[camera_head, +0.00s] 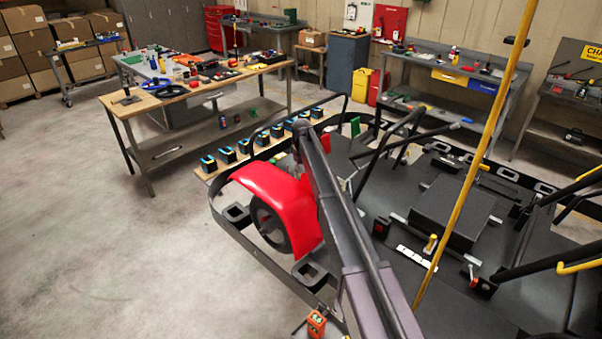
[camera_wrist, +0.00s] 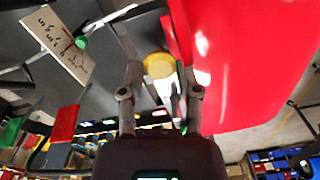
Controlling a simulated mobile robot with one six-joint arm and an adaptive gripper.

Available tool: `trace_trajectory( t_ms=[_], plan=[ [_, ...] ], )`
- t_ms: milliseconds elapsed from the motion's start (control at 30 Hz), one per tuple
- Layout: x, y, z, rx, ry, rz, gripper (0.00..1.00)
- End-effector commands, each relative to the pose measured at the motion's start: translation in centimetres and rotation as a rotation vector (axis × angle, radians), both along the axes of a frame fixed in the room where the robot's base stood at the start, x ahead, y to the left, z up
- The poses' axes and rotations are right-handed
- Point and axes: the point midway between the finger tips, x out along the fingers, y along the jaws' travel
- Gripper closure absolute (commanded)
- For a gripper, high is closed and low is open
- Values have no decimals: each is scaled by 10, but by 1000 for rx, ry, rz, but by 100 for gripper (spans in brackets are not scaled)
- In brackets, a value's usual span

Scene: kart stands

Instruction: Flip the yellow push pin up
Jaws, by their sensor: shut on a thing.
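The yellow push pin shows a round yellow head (camera_wrist: 157,65) in the wrist view, between my fingertips, beside the red fender. My gripper (camera_wrist: 160,74) is shut on it, with one finger on each side of the head. The lower part of the pin is hard to make out, so I cannot tell whether it is up or down. In the head view my arm reaches over the kart to the red fender (camera_head: 275,195), and my gripper and the held pin cannot be made out there. Another small yellow-topped piece (camera_head: 430,243) stands on the kart floor.
The red fender (camera_wrist: 245,60) is close on the right of my gripper in the wrist view. A slanting yellow pole (camera_head: 475,150) crosses the kart. Black kart bars and a dark box (camera_head: 440,210) stand nearby. A wooden-topped workbench (camera_head: 180,93) is behind; the floor at left is clear.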

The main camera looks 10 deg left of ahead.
Motion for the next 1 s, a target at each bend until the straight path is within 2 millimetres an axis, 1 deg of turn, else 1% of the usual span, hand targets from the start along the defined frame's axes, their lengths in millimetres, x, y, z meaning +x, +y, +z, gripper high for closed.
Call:
trace_trajectory(
  t_ms=[33,267,300,367,400,433,833,1000],
  plan=[
    [1,-1,2,-1,-2,-1,100],
    [2,0,1,-1,-3,-1,100],
    [2,0,1,-1,-4,-1,54],
    [2,0,1,-1,-4,-1,36],
    [2,0,1,-1,-4,-1,24],
    [2,0,1,-1,-4,0,21],
    [1,0,2,0,-1,0,21],
    [1,0,10,0,-1,0,21]
  ],
)
